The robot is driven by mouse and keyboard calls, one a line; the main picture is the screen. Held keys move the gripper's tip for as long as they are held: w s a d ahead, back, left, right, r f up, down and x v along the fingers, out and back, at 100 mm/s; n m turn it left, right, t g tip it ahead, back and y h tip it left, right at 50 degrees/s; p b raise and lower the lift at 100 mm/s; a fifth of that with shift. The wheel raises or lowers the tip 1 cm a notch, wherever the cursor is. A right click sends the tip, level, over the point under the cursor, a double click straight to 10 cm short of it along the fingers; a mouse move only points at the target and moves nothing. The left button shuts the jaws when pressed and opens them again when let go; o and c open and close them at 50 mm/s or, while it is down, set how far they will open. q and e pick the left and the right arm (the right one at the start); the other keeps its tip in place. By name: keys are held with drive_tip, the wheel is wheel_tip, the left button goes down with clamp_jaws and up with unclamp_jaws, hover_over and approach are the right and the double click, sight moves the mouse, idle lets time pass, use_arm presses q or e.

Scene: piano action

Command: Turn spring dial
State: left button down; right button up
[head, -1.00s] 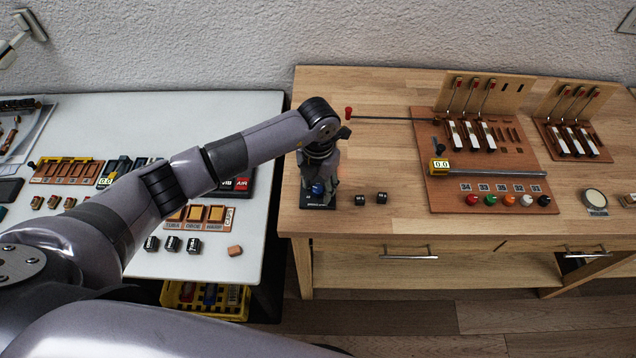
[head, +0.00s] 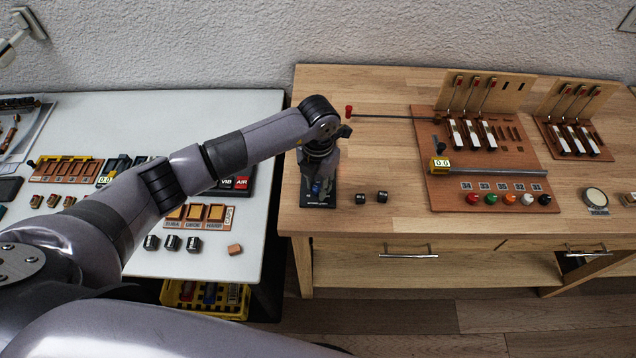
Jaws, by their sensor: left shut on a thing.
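My left gripper (head: 318,178) points down over a small dark base plate (head: 318,204) near the left front edge of the wooden table. It is shut on a small blue part on that base, most likely the spring dial (head: 316,188). The gripper hides most of the dial, so its marking and angle cannot be read. The lettering on the front of the base is too small to read. My right gripper is not in view.
A brown board (head: 490,170) with levers and colored knobs stands further right. A red-tipped rod (head: 390,116) lies behind. A white table (head: 200,262) with blocks and trays is at left.

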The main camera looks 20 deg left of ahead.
sight(318, 186)
use_arm(q)
drive_tip(key=shift+w+f+m+b, duration=0.1)
drive_tip(key=shift+f+m+b, duration=0.1)
drive_tip(key=shift+m+b, duration=0.65)
drive_tip(key=shift+r+m+b, duration=0.15)
drive_tip(key=shift+m+b, duration=0.1)
drive_tip(key=shift+b, duration=0.05)
drive_tip(key=c, duration=1.3)
unclamp_jaws()
drive_tip(key=shift+r, duration=0.6)
wheel_tip(318, 186, up, 11)
drive_tip(key=shift+f, duration=0.1)
